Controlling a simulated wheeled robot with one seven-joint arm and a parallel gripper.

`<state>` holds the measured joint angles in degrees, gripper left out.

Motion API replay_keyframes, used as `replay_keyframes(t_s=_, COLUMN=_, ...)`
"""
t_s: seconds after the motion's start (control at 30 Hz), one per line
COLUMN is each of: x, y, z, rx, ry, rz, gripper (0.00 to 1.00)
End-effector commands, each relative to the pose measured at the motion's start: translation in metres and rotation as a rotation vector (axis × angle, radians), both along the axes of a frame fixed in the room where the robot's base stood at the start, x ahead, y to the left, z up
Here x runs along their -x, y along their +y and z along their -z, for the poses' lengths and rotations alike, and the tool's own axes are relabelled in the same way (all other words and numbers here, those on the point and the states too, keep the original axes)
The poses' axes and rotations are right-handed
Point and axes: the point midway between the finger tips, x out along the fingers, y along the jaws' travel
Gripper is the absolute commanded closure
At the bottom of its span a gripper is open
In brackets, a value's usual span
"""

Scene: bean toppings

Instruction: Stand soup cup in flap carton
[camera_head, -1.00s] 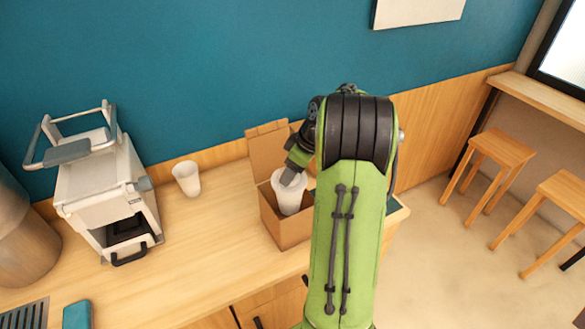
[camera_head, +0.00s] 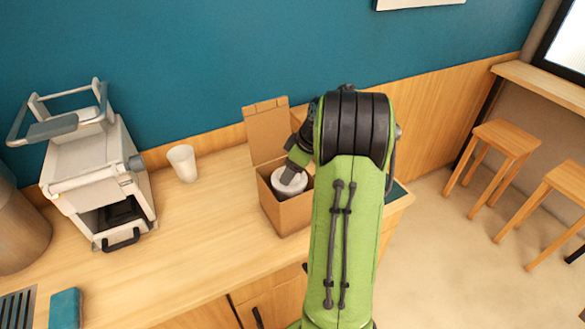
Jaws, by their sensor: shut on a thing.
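The flap carton (camera_head: 283,216) is a brown cardboard box on the wooden counter, with its flap (camera_head: 267,134) standing up at the back. A white cup (camera_head: 284,184) is inside the carton's opening, with its rim near the level of the carton's top edge. My gripper (camera_head: 291,174) is shut on this cup at its rim. The fingertips are partly hidden, and my green arm covers the carton's right side. I cannot see whether the cup's base touches the carton floor. A second white cup (camera_head: 183,163) stands upright on the counter to the left.
A white machine (camera_head: 97,182) with a raised handle stands at the left, beside a metal cylinder (camera_head: 18,235). A teal item (camera_head: 65,309) lies near the front left. Wooden stools (camera_head: 505,145) stand at the right.

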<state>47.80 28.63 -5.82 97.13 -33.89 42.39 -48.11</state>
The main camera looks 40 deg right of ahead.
Motion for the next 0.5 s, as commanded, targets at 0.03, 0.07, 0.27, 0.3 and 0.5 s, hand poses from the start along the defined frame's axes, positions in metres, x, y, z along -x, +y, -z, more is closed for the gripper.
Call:
replay_keyframes(t_s=0.03, x=-0.0003, y=-0.0001, z=-0.0012, rx=0.001, ry=-0.001, rz=-0.001, gripper=0.6)
replay_keyframes(t_s=0.07, x=-0.0003, y=-0.0001, z=-0.0015, rx=0.001, ry=-0.001, rz=-0.001, gripper=0.6)
replay_keyframes(t_s=0.27, x=-0.0003, y=-0.0001, z=-0.0018, rx=0.001, ry=-0.001, rz=-0.001, gripper=0.25)
replay_keyframes(t_s=0.3, x=-0.0002, y=-0.0001, z=-0.0018, rx=0.001, ry=-0.001, rz=-0.001, gripper=0.19)
replay_keyframes(t_s=0.5, x=-0.0001, y=-0.0001, z=-0.0015, rx=0.001, ry=-0.001, rz=0.0, gripper=0.13)
